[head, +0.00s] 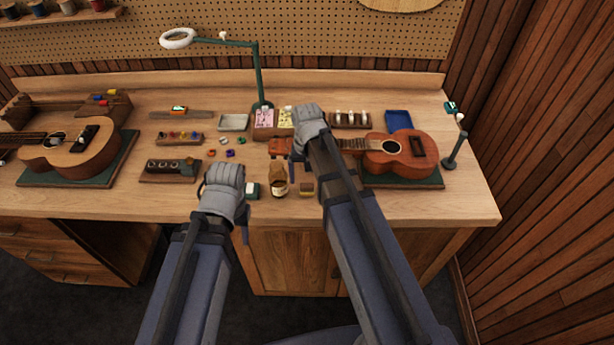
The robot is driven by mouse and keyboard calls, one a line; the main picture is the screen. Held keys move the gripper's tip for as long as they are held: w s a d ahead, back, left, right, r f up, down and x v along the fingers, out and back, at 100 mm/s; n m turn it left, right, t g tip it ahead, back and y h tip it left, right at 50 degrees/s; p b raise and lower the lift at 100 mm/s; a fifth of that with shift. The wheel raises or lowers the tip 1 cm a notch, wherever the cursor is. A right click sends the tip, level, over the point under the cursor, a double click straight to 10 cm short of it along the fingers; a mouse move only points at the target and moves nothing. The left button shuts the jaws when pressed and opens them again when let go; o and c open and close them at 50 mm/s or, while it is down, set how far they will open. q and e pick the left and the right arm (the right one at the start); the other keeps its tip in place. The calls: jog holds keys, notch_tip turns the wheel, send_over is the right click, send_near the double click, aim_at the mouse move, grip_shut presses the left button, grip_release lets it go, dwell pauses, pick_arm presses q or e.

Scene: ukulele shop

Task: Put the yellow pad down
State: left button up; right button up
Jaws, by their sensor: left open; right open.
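A small pad (306,189) with a yellowish top and darker lower part rests on the bench near its front edge, just left of my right forearm. My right gripper (308,115) is open, farther back over the bench, beyond the pad and apart from it. It partly covers a pale yellow card (286,117) beside a pink one. My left gripper (224,177) is open near the front edge, left of the pad, with a bottle between them. The fingertips of both grippers are largely hidden by their own bodies. I see nothing held in either.
The amber bottle (278,182) and a green-and-white box (252,190) stand near the front edge. A ukulele (402,152) lies right of my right arm, another (72,150) at the left. A green lamp (258,75) stands behind. The bench's far right corner (474,205) is clear.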

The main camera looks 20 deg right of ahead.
aim_at(307, 185)
notch_tip(307, 185, up, 8)
jog(key=p, duration=0.7)
pick_arm(q)
notch_tip(307, 185, up, 8)
jog(key=shift+f+b, duration=0.15)
jog(key=shift+b, duration=0.15)
pick_arm(e)
jog(key=s+a+n+h, duration=0.1)
jog(key=s+a+n, duration=0.6)
jog(key=s+a, duration=0.3)
jog(key=s, duration=0.4)
jog(key=shift+s+a, duration=0.15)
jog(key=shift+a, duration=0.1)
pick_arm(q)
jog(key=shift+f, duration=0.1)
pick_arm(e)
jog(key=shift+f, duration=0.15)
pick_arm(q)
notch_tip(307, 185, down, 6)
jog(key=b, duration=0.5)
jog(key=shift+b, duration=0.4)
pick_arm(e)
notch_tip(307, 185, down, 6)
jog(key=shift+r, duration=0.15)
